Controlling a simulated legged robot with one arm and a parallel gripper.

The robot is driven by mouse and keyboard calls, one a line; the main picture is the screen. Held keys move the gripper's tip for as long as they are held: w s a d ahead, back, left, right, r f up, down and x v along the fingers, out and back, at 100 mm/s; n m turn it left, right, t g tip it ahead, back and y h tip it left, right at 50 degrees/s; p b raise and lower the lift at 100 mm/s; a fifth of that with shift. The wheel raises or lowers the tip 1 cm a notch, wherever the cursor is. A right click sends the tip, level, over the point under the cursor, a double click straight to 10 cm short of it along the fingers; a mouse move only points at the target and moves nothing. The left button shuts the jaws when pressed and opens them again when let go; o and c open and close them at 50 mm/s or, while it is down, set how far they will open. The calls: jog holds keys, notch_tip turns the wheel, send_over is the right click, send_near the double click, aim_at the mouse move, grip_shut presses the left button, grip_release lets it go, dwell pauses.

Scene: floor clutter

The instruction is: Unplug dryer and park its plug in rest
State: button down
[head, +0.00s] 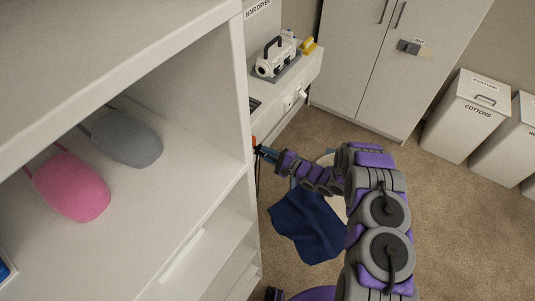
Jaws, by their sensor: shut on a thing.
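The dryer (275,58), a white unit with a dark handle, stands on a grey mat on the white counter below the HAIR DRYER sign. My gripper (262,150) reaches to the front of that counter, right by the edge of the near shelf unit. It is shut on a small orange-red piece (254,141) that looks like the plug. The shelf edge hides part of this piece, so I cannot tell whether it sits in a socket. A thin dark line, perhaps the cord, hangs below the gripper. I cannot make out the rest.
The white shelf unit (247,95) fills the left, holding a pink pouch (70,187) and a grey pouch (127,138). A dark blue cloth (306,222) lies on the carpet under my arm. A tall cabinet (375,75) and the COTTONS bin (467,115) stand behind. Carpet at right is clear.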

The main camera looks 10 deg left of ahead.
jog(key=shift+x, duration=1.35)
jog(key=c, duration=1)
grip_release()
jog(key=shift+o, duration=0.2)
jog(key=p+v, duration=0.2)
jog(key=v, duration=1.5)
jog(key=shift+d, duration=0.25)
